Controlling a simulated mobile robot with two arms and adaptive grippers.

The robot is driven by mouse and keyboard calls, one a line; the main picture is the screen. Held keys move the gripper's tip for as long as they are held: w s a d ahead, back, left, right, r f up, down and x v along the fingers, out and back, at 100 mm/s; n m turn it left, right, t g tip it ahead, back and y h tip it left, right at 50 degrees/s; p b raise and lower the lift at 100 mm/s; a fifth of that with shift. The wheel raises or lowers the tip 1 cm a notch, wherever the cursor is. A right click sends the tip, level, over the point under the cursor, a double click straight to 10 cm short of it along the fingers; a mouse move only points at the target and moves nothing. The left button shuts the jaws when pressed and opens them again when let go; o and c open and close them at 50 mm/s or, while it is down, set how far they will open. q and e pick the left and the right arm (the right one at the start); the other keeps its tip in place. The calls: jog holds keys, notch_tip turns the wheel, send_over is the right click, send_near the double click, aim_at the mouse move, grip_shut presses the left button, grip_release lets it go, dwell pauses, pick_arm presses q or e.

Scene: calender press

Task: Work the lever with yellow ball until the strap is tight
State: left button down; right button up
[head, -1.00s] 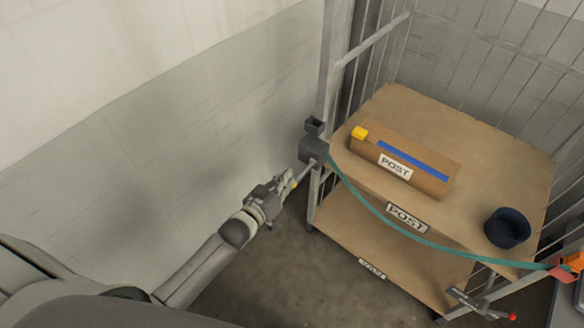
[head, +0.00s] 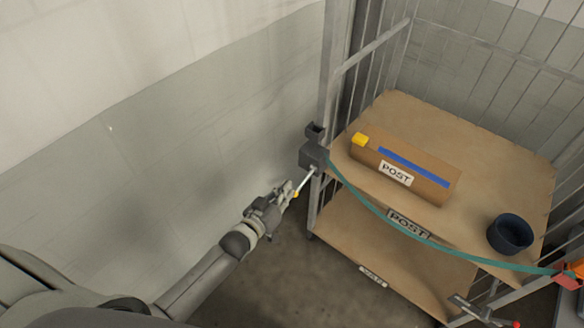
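The lever (head: 305,181) is a thin pale rod that slopes down and left from a dark grey ratchet box (head: 313,157) on the cart's left front post. A small part of its yellow ball (head: 296,194) shows at the fingertips of my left gripper (head: 290,192). The fingers are around or against the ball; how firmly they close on it is too small to tell. The teal strap (head: 385,214) runs from the ratchet box across the cart's open front to an orange and red fitting (head: 568,275) at the right. It hangs in a sagging curve. My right gripper is not in view.
A second lever with a red ball (head: 516,324) is at the lower right. A wall stands left of the cart.

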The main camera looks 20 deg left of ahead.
pick_arm(q)
jog(key=shift+s+f, duration=0.3)
jog(key=shift+f, duration=0.25)
notch_tip(320, 180, up, 4)
jog(key=w+p, duration=0.1)
jog(key=p, duration=0.2)
jog(key=a+f+v, duration=0.1)
jog(key=v, duration=0.8)
jog(key=shift+s+a+f, duration=0.2)
jog(key=shift+f, duration=0.4)
